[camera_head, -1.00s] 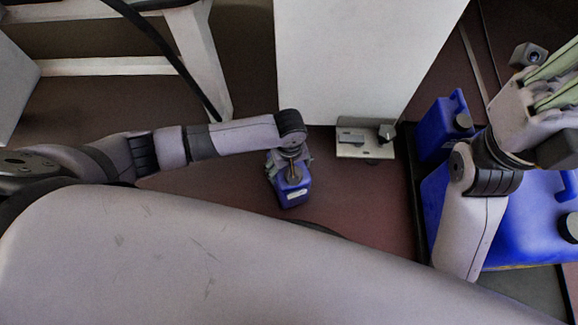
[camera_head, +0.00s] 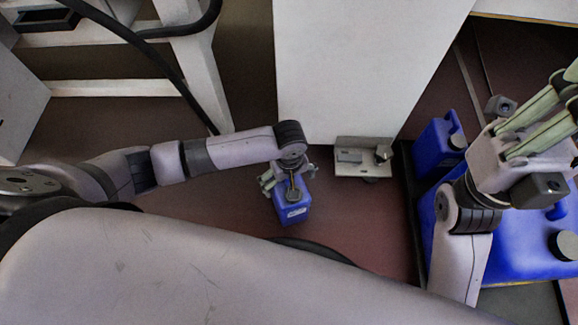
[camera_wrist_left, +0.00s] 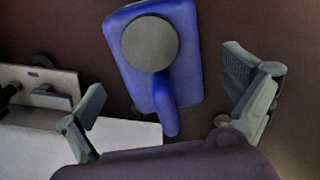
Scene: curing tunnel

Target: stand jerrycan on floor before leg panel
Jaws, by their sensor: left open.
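A blue jerrycan (camera_head: 292,214) with a grey cap stands on the dark red floor in front of the white panel (camera_head: 365,60). In the left wrist view the jerrycan (camera_wrist_left: 188,60) shows its round cap and its handle, which points toward my gripper. My left gripper (camera_head: 288,180) is open at the jerrycan's panel-side end. Its fingers (camera_wrist_left: 168,100) are spread to either side of the handle, with visible gaps. My right gripper (camera_head: 560,92) is at the upper right, away from this jerrycan; its fingertips run out of the picture.
A metal bracket (camera_head: 362,168) sits at the panel's foot, right of the jerrycan. More blue cans (camera_head: 438,148) stand on a dark-edged pallet at the right, partly behind my right arm. A white frame (camera_head: 195,75) with a black cable is at the upper left. Floor beside the jerrycan is clear.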

